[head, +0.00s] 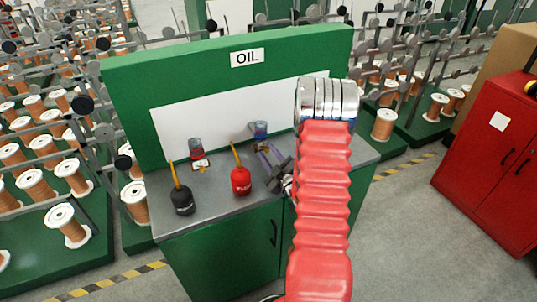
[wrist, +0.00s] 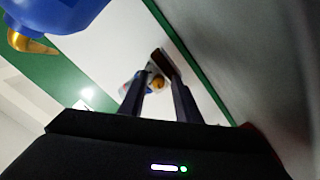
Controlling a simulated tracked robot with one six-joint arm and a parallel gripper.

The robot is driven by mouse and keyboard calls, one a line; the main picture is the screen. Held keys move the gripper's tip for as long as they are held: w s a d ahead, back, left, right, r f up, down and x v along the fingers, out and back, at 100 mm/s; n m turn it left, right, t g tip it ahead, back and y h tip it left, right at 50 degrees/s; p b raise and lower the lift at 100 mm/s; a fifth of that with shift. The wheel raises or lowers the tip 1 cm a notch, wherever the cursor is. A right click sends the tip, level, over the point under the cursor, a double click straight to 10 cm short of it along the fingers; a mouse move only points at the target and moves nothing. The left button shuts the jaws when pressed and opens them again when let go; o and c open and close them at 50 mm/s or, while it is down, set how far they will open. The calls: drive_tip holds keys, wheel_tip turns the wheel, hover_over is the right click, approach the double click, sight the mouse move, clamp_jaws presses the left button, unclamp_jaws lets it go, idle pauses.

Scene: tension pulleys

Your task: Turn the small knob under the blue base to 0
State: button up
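The blue unit (head: 259,130) stands at the back of the grey worktop, against the white panel. In the wrist view a large blue body (wrist: 62,14) fills the upper left corner, with a brass-coloured knob (wrist: 30,42) at its lower side. My gripper (head: 267,149) is just in front of the blue unit. In the wrist view its two fingers (wrist: 156,68) are apart, with nothing visibly clamped. A smaller brass round part (wrist: 158,83) shows between them, seemingly beyond the tips. The knob's setting cannot be read.
A second unit with a red top (head: 196,146) stands left on the worktop. A black oil can (head: 183,203) and a red oil can (head: 241,181) stand near the front. A green backboard (head: 130,75) rises behind. My arm covers the worktop's right part.

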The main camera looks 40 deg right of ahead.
drive_tip(key=shift+o, duration=0.3)
drive_tip(key=v, duration=1.3)
drive_tip(key=shift+s+a, duration=0.15)
drive_tip(key=shift+s, duration=0.2)
drive_tip(key=shift+s, duration=0.15)
